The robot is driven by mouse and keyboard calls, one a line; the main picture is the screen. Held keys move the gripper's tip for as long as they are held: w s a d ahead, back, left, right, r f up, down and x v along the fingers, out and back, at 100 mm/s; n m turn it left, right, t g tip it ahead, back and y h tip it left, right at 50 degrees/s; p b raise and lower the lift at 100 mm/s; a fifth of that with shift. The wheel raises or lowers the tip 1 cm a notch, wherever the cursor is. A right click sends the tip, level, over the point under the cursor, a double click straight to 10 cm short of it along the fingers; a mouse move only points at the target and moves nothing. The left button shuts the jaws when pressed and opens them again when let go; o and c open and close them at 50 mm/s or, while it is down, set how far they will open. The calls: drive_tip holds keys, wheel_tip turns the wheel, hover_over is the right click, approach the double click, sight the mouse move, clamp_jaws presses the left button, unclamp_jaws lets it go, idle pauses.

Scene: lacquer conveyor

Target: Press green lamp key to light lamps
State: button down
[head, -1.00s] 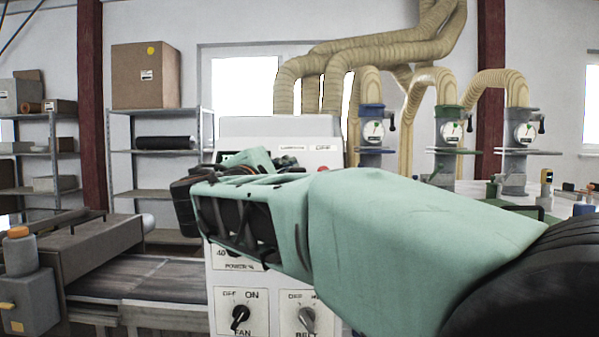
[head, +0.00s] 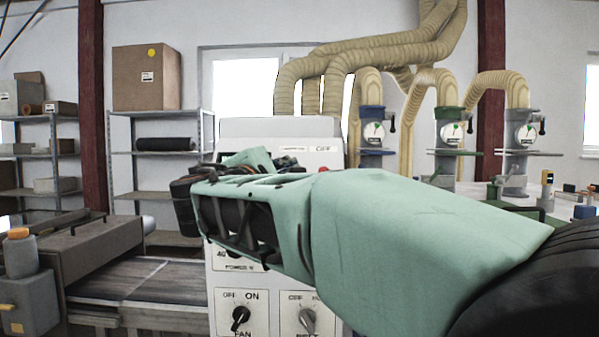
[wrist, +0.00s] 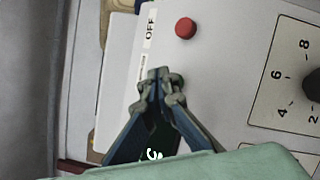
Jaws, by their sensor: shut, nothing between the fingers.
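The white control cabinet (head: 280,128) stands ahead in the head view, largely covered by my arm. My gripper (wrist: 158,76) shows in the wrist view with its fingertips together and empty, over the white panel face. A round red button (wrist: 186,28) sits just beyond the fingertips, near an OFF label (wrist: 150,24). A dark display (wrist: 155,150) with a lit digit shows between the fingers. In the head view, my arm hides most of the panel and the fingertips cannot be made out.
A numbered dial (wrist: 312,86) is right of my fingers in the wrist view. The FAN knob (head: 240,318) and BELT knob (head: 307,320) are low on the cabinet. A conveyor (head: 140,278) is at left. Duct machines (head: 448,133) stand at right.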

drive_tip(key=shift+s+r, duration=0.35)
drive_tip(key=shift+s, duration=0.05)
drive_tip(key=shift+s+r+p, duration=0.25)
drive_tip(key=shift+s+r, duration=0.55)
drive_tip(key=shift+s, duration=0.25)
drive_tip(key=shift+s+r+p, duration=0.2)
drive_tip(key=shift+s+r, duration=0.6)
drive_tip(key=shift+s, duration=0.2)
